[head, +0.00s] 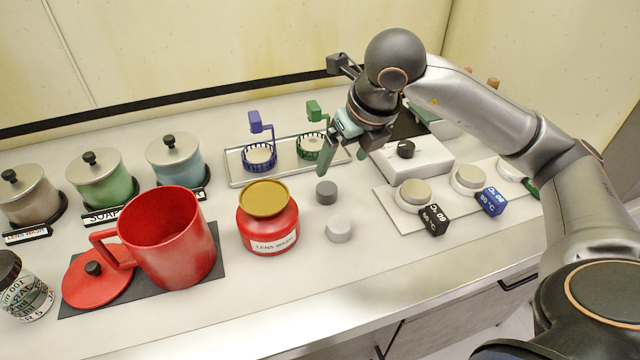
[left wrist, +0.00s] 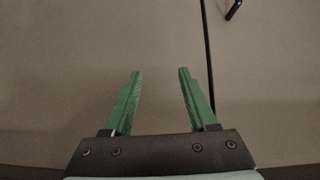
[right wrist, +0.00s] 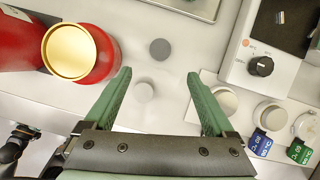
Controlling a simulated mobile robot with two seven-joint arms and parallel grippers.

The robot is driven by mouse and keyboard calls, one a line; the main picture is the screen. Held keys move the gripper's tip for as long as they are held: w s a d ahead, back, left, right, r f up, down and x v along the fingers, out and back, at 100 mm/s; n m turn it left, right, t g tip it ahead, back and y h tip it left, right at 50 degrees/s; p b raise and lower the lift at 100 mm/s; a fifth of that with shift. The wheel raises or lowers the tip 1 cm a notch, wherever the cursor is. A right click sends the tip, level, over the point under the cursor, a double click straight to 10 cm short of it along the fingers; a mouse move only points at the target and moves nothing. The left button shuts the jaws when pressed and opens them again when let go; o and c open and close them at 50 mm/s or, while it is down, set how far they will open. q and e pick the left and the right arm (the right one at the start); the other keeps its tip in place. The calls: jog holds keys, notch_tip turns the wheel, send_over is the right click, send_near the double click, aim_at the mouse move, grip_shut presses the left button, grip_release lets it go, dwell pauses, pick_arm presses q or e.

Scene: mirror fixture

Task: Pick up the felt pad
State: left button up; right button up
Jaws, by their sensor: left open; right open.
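Two small round grey pieces lie on the counter in the head view, a dark grey one (head: 326,191) and a paler one (head: 339,229) nearer the front edge. I cannot tell for sure which is the felt pad. The right wrist view shows the dark piece (right wrist: 160,49) just beyond the fingertips and the pale piece (right wrist: 144,91) between the fingers in the picture. My right gripper (head: 343,162) is open and empty above the counter, behind the dark piece. My left gripper (left wrist: 160,71) is open and empty, facing plain brownish panels.
A red jar with a gold lid (head: 268,225) stands left of the grey pieces, beside a large red mug (head: 170,240). A metal tray (head: 238,176) with two baskets is behind. A white device (head: 420,165) and a plate with knobs (head: 388,200) are right.

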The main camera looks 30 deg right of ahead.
send_over(328, 188)
jog(key=s, duration=0.3)
notch_tip(328, 188, down, 6)
jog(key=shift+a, duration=0.1)
jog(key=x, duration=0.3)
jog(key=p+x, duration=0.1)
jog(key=x, duration=0.1)
jog(key=shift+w+f, duration=0.3)
jog(key=shift+w, duration=0.05)
grip_shut()
jog(key=shift+r, duration=0.15)
jog(key=shift+r, duration=0.65)
jog(key=s+a+r, duration=0.6)
jog(key=s+r, duration=0.5)
jog(key=s, duration=0.1)
jog(key=shift+s+r+b, duration=0.25)
jog(key=shift+s+b, duration=0.1)
jog(key=shift+b, duration=0.1)
jog(key=shift+a, duration=0.15)
